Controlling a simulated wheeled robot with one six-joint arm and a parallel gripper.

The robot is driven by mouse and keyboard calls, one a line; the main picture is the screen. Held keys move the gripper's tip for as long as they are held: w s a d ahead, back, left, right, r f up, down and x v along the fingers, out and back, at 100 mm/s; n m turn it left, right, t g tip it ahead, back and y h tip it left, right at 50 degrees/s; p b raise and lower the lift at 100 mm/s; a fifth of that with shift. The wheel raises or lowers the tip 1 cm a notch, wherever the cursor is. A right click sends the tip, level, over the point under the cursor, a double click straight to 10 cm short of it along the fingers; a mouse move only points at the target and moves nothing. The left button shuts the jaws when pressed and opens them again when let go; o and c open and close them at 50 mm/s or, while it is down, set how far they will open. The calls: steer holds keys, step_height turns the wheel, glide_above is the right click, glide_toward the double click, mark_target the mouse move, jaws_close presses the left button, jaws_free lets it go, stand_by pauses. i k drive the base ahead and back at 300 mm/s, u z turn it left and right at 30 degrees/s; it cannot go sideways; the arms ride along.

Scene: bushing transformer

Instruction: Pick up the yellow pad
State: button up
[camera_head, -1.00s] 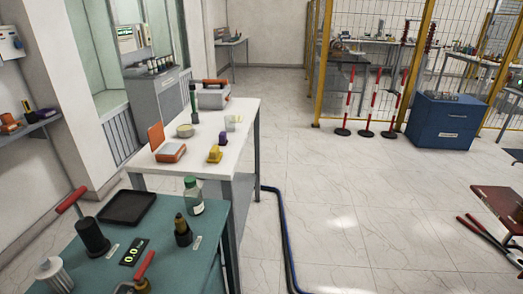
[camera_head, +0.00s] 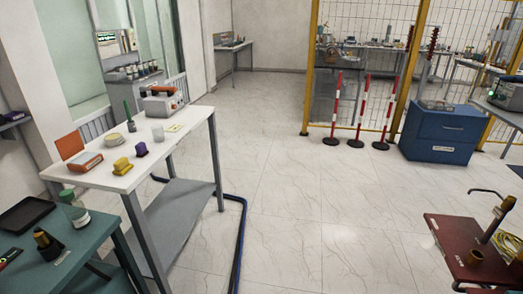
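A yellow block-like item (camera_head: 122,166) with a raised top sits on the white table (camera_head: 185,143), near its right front edge. A flat pale-yellow piece (camera_head: 173,128) lies farther back on the same table. I cannot tell for certain which of the two is the yellow pad. A small purple item (camera_head: 141,149) stands just behind the yellow block, apart from it. My gripper is not in view.
An orange-and-white device (camera_head: 86,161) and a grey case (camera_head: 164,103) share the white table. A teal table (camera_head: 88,247) stands at the lower left and a red-brown table (camera_head: 452,240) at the lower right. The floor between is mostly clear, with a dark blue hose (camera_head: 241,225) near the white table.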

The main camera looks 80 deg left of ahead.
mark_target(122, 166)
steer(key=u, duration=2.5)
steer(key=i, duration=2.65)
steer(key=u, duration=2.2)
